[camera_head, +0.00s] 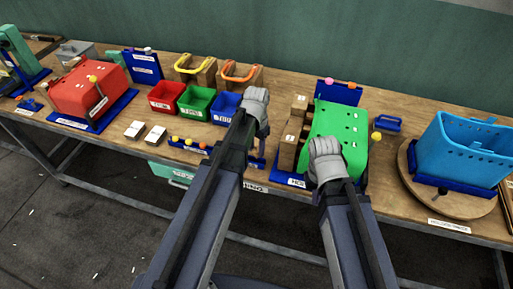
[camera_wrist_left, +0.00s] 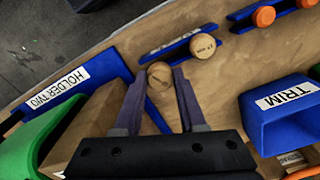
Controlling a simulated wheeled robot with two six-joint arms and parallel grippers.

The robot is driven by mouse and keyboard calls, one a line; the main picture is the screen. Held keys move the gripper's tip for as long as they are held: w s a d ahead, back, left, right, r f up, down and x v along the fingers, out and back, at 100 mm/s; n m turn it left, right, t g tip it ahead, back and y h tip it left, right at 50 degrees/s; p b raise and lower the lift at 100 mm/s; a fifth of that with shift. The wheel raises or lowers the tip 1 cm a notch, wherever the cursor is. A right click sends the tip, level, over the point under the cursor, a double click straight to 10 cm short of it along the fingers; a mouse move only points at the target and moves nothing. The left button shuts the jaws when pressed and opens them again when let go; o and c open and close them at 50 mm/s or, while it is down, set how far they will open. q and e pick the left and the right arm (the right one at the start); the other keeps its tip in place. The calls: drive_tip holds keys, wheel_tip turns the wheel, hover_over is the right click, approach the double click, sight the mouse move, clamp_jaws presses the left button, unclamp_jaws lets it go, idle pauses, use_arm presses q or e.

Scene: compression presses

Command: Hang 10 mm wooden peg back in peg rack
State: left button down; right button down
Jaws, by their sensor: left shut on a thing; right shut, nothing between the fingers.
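My left gripper (camera_wrist_left: 160,88) is shut on a round wooden peg (camera_wrist_left: 160,75), whose end face shows between the fingertips in the left wrist view. A blue rack strip (camera_wrist_left: 172,45) with a white label lies just beyond the held peg, and a second wooden peg (camera_wrist_left: 203,46) stands at it. I cannot tell whether the held peg touches the rack. In the head view, my left gripper (camera_head: 257,110) is above the table's front part, and its own forearm hides the held peg. My right gripper (camera_head: 325,160) is shut and empty, over the green press (camera_head: 340,130).
Another blue rack with orange pegs (camera_wrist_left: 264,16) is beside it. Red (camera_head: 166,97), green (camera_head: 196,102) and blue (camera_head: 225,108) bins stand behind. A blue holder base (camera_wrist_left: 60,95) and wooden blocks (camera_head: 290,130) are close on the right in the head view. A red press (camera_head: 88,88) stands left.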

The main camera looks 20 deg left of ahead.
use_arm(q)
drive_tip(key=shift+f+b, duration=1.25)
drive_tip(key=shift+f, duration=0.3)
drive_tip(key=shift+c, duration=2)
unclamp_jaws()
drive_tip(key=shift+r, duration=0.1)
wheel_tip(320, 180, up, 8)
drive_tip(key=p, duration=0.8)
drive_tip(key=shift+d+f, duration=0.1)
drive_tip(key=shift+f, duration=0.1)
drive_tip(key=s+d+y, duration=0.1)
drive_tip(key=s+d, duration=0.9)
drive_tip(key=s, duration=0.4)
drive_tip(key=shift+s+d+f+n+b, duration=0.2)
drive_tip(key=shift+f+n+b, duration=0.1)
drive_tip(key=shift+n+b, duration=0.15)
